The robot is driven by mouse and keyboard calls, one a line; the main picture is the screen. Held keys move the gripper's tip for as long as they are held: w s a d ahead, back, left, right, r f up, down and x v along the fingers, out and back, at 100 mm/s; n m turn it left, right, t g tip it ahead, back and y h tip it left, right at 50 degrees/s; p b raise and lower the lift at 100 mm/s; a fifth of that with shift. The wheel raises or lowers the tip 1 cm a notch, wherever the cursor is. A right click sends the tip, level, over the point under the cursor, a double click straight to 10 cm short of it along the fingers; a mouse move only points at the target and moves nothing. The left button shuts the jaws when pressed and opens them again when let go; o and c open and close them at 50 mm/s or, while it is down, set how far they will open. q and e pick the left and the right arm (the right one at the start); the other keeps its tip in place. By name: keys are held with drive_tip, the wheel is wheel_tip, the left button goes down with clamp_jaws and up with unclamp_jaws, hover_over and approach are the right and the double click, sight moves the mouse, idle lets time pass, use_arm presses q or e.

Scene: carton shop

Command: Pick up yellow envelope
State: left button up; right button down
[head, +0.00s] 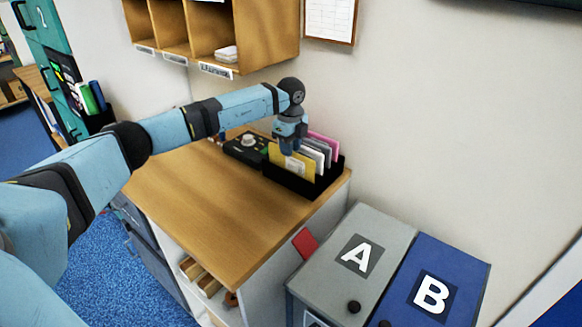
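The yellow envelope (306,167) stands upright at the front of a black file holder (297,184) on the wooden counter. White, grey and pink envelopes (325,143) stand behind it. My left gripper (290,149) points down at the top edge of the yellow envelope and covers part of it. Its fingertips are small and partly lost against the envelopes, so I cannot tell whether it is open or shut on the envelope. My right gripper is out of view.
A black device with a round knob (247,143) sits left of the holder. The wooden counter (215,208) in front is clear. Wall cubbies (262,30) hang above. Grey box A (385,235) and blue box B (460,262) stand right of the counter, with a red item (305,243) beside A.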

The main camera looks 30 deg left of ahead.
sight(291, 168)
use_arm(q)
wheel_tip(291, 168, down, 3)
drive_tip(key=shift+d+f, duration=0.1)
clamp_jaws()
